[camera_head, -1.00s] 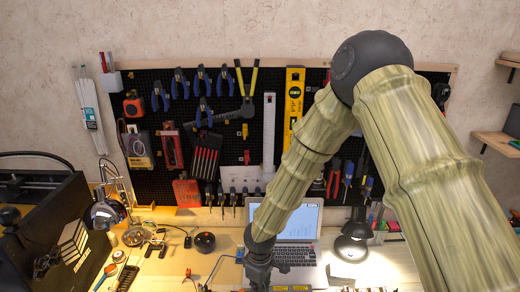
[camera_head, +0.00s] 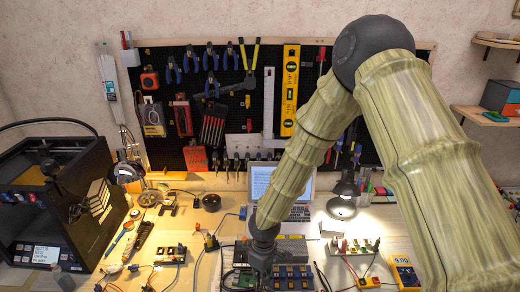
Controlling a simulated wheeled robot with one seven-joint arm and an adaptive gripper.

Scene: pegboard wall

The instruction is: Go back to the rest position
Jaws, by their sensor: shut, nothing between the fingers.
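My gripper (camera_head: 262,262) shows at the bottom centre of the head view, at the end of my arm, pointing down over the workbench. It is shut with nothing held. It is in front of the laptop (camera_head: 262,180) and close to a dark block with blue parts (camera_head: 292,276) on the bench. I cannot tell whether it touches anything there. My arm bends high at the upper right and hides part of the pegboard and bench.
The pegboard (camera_head: 262,95) with hanging tools stands behind. A black 3D printer (camera_head: 55,215) stands at the left. A lamp (camera_head: 343,195) and a multimeter (camera_head: 404,272) are at the right. Cables and small parts crowd the bench (camera_head: 205,225).

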